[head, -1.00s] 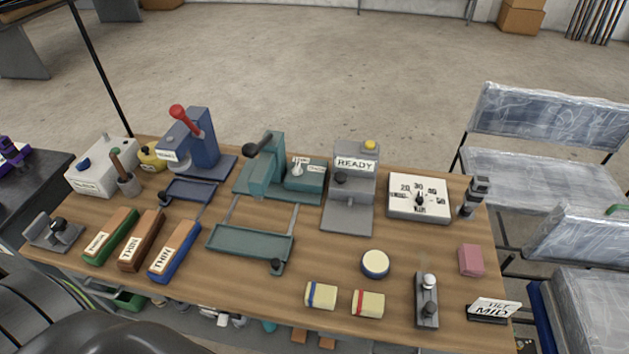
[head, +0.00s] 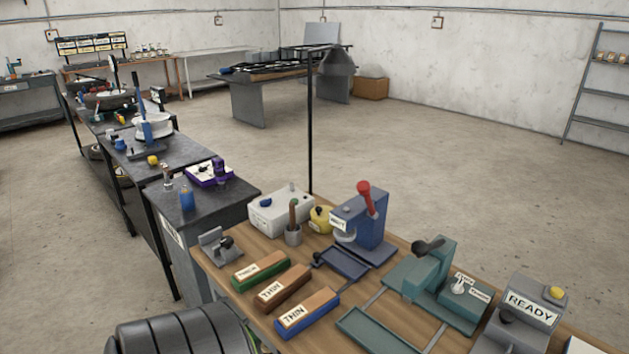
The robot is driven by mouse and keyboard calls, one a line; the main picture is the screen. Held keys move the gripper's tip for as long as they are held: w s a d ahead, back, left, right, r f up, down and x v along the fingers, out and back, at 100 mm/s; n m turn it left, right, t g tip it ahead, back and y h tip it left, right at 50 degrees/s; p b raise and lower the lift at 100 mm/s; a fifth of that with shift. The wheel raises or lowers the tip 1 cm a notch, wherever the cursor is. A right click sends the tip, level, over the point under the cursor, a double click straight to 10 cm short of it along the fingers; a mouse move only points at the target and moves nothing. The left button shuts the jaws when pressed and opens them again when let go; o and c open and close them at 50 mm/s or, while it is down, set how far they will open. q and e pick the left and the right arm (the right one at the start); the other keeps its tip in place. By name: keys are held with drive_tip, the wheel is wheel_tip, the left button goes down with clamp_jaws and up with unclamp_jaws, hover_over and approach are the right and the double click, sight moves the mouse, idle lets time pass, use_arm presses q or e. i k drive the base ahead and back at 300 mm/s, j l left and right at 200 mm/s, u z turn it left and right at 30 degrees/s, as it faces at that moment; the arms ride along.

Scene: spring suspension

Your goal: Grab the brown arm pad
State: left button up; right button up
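A brown block (head: 283,289) with a white label reading THIN lies on the wooden table. It is the only brown block in the row, lying between a green block (head: 260,269) and a blue block (head: 307,315). The blue block also reads THIN; the green block's label is too small to read surely. All three blocks lie apart, side by side. Neither of my grippers is in view.
A grey holder (head: 215,246) sits at the table's left edge. Teal fixtures (head: 428,275) stand to the right.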

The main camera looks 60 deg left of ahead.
sight(266, 301)
drive_tip(key=u, duration=2.05)
